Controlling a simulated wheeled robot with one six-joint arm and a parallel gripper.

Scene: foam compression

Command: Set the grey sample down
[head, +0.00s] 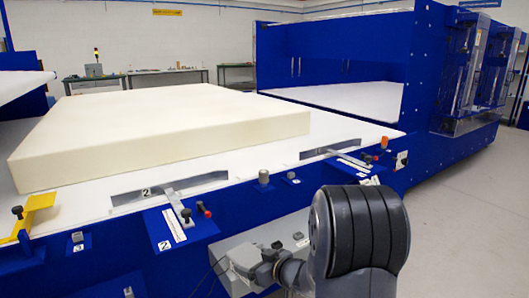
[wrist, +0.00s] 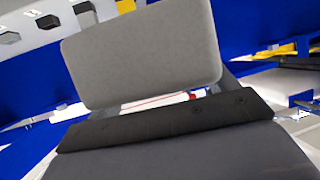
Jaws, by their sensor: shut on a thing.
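The grey sample (wrist: 142,52) is a light grey block with rounded corners, large in the upper middle of the wrist view and a little tilted. My gripper (wrist: 157,103) is shut on it; the dark gripper body fills the bottom of that view, and the fingertips are mostly hidden. In the head view my arm reaches to the front of the blue machine, beside a grey control box (head: 290,240). A small pale grey shape is at the arm's end there, but I cannot tell whether it is the sample.
A large cream foam slab (head: 165,125) lies on the white machine bed (head: 345,130). Levers, knobs and a yellow bracket (head: 35,212) stick out along the bed's front edge. The grey floor at the right (head: 460,220) is clear.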

